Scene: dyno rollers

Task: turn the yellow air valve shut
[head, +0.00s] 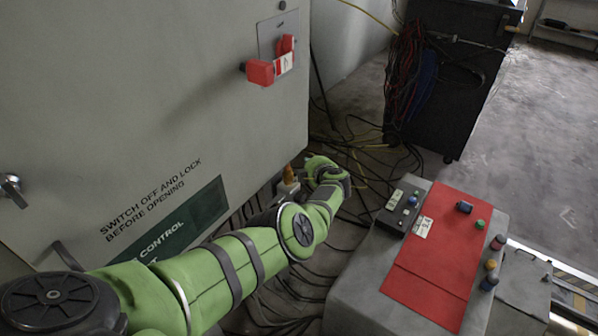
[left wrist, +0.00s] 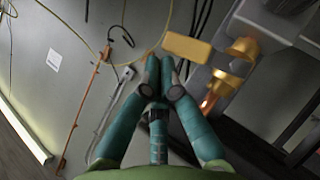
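The yellow air valve shows in the left wrist view as a flat yellow handle (left wrist: 187,48) beside a golden body (left wrist: 240,52) on a grey block. In the head view the small orange-yellow valve (head: 289,174) sits low by the cabinet's lower right edge, just left of my left wrist. My left gripper (left wrist: 160,60) has its teal fingers drawn together, with nothing seen between them. In the picture its fingertips lie just below the handle's left end; I cannot tell whether they touch. My right gripper is not in view.
A grey cabinet (head: 130,90) with a red switch handle (head: 260,72) stands on the left. A console with a red panel (head: 440,250) stands right of my left arm. Loose cables (head: 350,140) cover the floor between them. A dark cart (head: 450,70) stands behind.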

